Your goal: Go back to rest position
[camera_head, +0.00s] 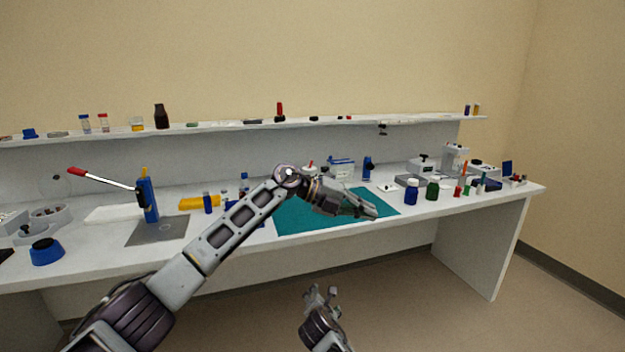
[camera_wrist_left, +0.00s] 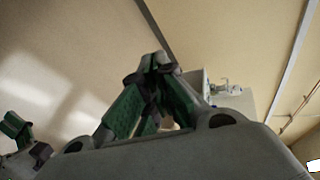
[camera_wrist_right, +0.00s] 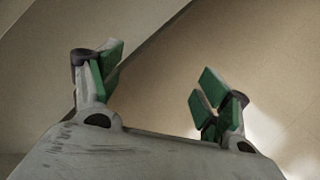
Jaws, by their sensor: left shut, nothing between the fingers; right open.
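My left gripper (camera_head: 368,209) is at the end of the arm that reaches in from the lower left, over or in front of the teal mat (camera_head: 290,222). Its fingers meet at the tips with nothing between them, as the left wrist view shows (camera_wrist_left: 158,65). My right gripper (camera_head: 322,296) is low at the bottom middle, in front of the bench and below its top. The right wrist view shows its green-padded fingers (camera_wrist_right: 158,88) spread apart and empty.
The white bench (camera_head: 478,203) runs across the view, with a blue lever press (camera_head: 149,200) at left and bottles, including a green-bodied one (camera_head: 432,189), at right. A shelf (camera_head: 225,127) holds small items behind. Open floor (camera_head: 420,310) lies in front.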

